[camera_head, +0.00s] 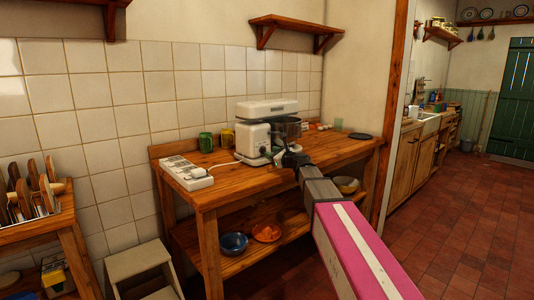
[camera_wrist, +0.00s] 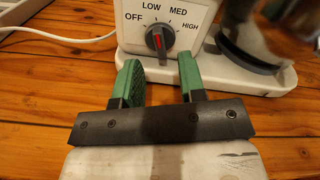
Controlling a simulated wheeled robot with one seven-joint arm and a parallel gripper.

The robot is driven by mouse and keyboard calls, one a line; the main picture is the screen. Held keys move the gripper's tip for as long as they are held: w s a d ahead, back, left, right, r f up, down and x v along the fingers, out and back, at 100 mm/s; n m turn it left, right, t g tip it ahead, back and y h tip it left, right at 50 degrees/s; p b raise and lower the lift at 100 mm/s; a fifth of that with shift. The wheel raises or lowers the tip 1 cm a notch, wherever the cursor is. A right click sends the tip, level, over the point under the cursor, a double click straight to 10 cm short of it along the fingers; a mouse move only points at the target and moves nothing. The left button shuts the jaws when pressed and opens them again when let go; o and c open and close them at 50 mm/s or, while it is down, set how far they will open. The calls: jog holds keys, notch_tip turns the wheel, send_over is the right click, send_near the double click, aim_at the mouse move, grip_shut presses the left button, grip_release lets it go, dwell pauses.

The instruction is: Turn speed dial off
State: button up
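The speed dial (camera_wrist: 160,40) is a dark round knob with a red pointer line on the white mixer's front, marked OFF, LOW, MED and HIGH. Its pointer stands close to upright, nearest the LOW side. The white mixer (camera_head: 256,138) stands on the wooden table in the head view; its base shows in the wrist view (camera_wrist: 137,70). My gripper (camera_wrist: 160,64) has two green fingers spread apart and empty, just in front of and below the dial, one to each side. In the head view my gripper (camera_head: 284,160) is at the mixer's front, and the dial cannot be made out.
The mixer's dark bowl (camera_head: 288,127) is close on the right. A white power strip (camera_head: 187,173) lies left on the wooden table (camera_head: 232,181), with a cord to the mixer. Table space in front is clear.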

jog(key=shift+x, duration=1.9)
grip_shut()
jog(key=shift+n, duration=0.3)
jog(key=n, duration=0.3)
jog(key=shift+s, duration=0.1)
jog(key=shift+n, duration=2.2)
